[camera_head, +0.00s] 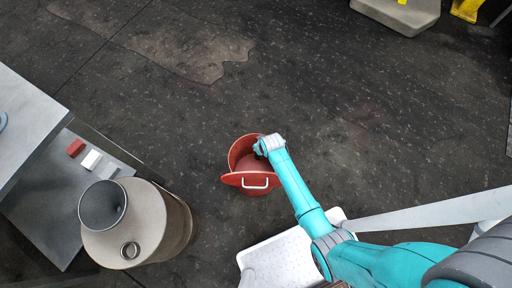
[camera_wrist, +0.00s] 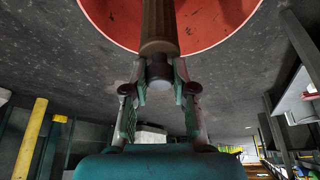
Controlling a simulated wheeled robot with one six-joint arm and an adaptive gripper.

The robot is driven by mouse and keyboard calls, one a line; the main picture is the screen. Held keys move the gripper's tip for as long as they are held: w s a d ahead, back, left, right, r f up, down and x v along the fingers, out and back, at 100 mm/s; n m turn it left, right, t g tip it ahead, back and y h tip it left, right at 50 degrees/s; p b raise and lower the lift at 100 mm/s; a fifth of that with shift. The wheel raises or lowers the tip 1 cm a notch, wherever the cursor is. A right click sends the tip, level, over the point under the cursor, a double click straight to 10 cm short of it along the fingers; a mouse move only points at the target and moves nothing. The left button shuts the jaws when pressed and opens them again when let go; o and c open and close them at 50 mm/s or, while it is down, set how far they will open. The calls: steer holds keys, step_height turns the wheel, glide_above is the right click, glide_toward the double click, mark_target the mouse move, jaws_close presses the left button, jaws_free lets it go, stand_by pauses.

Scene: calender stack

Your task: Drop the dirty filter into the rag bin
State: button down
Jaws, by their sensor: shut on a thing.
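The red rag bin (camera_head: 232,160) stands on the dark floor in the middle of the head view, with a pale handle on its near side. Its red inside also shows at the top of the wrist view (camera_wrist: 112,22). My gripper (camera_head: 261,149) is over the bin's mouth in the head view. In the wrist view my gripper (camera_wrist: 160,88) is shut on the dirty filter (camera_wrist: 160,30), a brownish ribbed cylinder with a dark end cap. The filter extends from the fingers toward the bin. The head view hides most of the filter behind my gripper and wrist.
Dark floor around the bin's left and far sides is clear.

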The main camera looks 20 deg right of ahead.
steer(key=c, duration=0.9)
jaws_free()
steer(key=shift+o, duration=0.2)
steer(key=shift+r, duration=0.1)
step_height(320, 180, up, 10)
steer(key=shift+f, duration=0.1)
